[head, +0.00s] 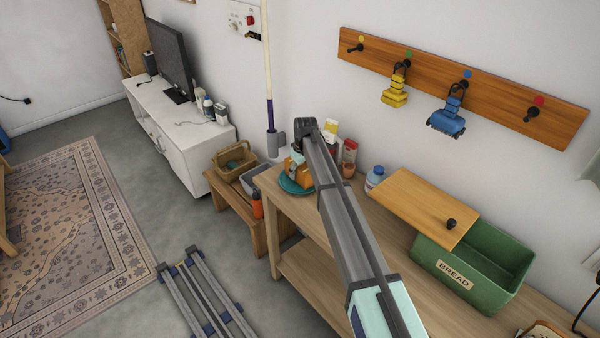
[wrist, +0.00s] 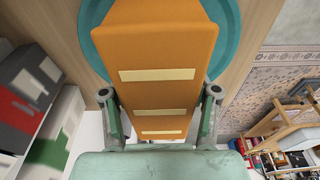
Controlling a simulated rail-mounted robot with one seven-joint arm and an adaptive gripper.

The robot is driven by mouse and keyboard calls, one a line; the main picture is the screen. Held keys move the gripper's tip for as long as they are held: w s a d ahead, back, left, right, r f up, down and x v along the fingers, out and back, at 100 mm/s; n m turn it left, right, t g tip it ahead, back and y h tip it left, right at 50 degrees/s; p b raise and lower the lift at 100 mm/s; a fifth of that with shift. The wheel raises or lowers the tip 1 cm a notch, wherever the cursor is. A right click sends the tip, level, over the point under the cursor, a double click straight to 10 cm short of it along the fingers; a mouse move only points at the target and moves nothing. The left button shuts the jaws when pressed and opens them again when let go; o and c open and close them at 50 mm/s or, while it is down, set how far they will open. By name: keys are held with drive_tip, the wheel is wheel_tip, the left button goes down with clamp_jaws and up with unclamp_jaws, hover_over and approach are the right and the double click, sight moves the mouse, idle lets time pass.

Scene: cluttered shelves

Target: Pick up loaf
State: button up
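The loaf (wrist: 160,45) is orange-brown with pale slashes across its top. It lies over a round teal plate (wrist: 229,35), which also shows in the head view (head: 288,186) on the wooden table. In the head view the loaf (head: 298,178) is partly hidden by my arm. In the wrist view my gripper (wrist: 160,95) has its two fingers apart, one on each side of the loaf. I cannot tell whether the fingers press on it. The far end of the loaf runs out of the top of the wrist view.
A green bread bin (head: 485,276) stands on the table at right, its wooden lid (head: 410,203) set askew. A blue-and-white bottle (head: 374,179) and small cartons (head: 349,150) stand behind the plate. A low bench (head: 232,202) with a basket is at left. Hooks hang above.

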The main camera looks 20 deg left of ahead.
drive_tip(key=c, duration=0.5)
drive_tip(key=shift+o, duration=0.2)
drive_tip(key=shift+r, duration=0.1)
